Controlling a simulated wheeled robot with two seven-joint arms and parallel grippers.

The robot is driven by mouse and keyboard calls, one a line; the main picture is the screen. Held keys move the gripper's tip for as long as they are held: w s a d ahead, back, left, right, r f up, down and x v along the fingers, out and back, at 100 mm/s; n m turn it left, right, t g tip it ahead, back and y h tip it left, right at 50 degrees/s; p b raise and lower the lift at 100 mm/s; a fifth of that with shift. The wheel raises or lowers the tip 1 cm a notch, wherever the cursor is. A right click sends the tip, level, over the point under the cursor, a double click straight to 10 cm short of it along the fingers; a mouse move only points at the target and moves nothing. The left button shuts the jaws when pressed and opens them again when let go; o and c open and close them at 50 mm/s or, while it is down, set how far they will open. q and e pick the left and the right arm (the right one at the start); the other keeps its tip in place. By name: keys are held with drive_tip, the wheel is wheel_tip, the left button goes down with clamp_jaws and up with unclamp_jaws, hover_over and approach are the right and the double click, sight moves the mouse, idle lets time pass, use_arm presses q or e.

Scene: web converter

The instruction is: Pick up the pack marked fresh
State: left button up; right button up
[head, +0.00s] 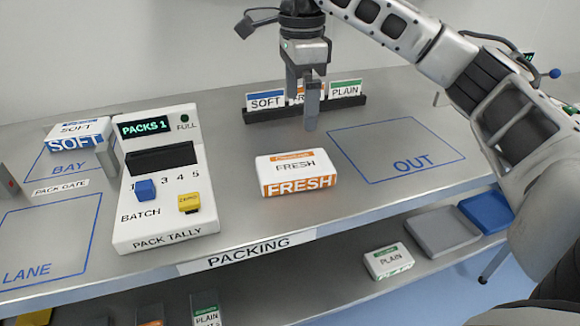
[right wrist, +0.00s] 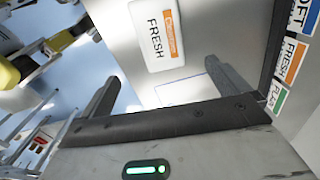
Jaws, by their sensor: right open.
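The pack marked FRESH (head: 297,172), white with orange bands, lies on the bench right of the tally box. It also shows in the right wrist view (right wrist: 158,42), ahead of the fingers and apart from them. My right gripper (head: 310,118) is open and empty, pointing down above the bench behind the pack, in front of the card rack. Its two fingers are spread in the right wrist view (right wrist: 168,88). My left gripper is not in view.
A PACK TALLY box (head: 180,228) reading PACKS 1 stands left of the pack. A SOFT pack (head: 77,132) is in the BAY area. A card rack (head: 270,111) stands behind. The OUT square (head: 440,145) is empty. A PLAIN pack (head: 388,262) is on the lower shelf.

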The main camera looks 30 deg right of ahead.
hover_over(295, 163)
drive_tip(key=f, duration=0.9)
drive_tip(key=shift+s+d+f, duration=0.15)
drive_tip(key=shift+s, duration=0.25)
drive_tip(key=shift+w+a+f+p, duration=0.15)
drive_tip(key=shift+f+p, duration=0.2)
drive_tip(key=shift+f, duration=1.05)
drive_tip(key=shift+w+a+f+p, duration=0.15)
drive_tip(key=shift+f+p, duration=0.2)
drive_tip(key=shift+f, duration=1)
drive_tip(key=c, duration=1.1)
drive_tip(key=shift+r, duration=0.1)
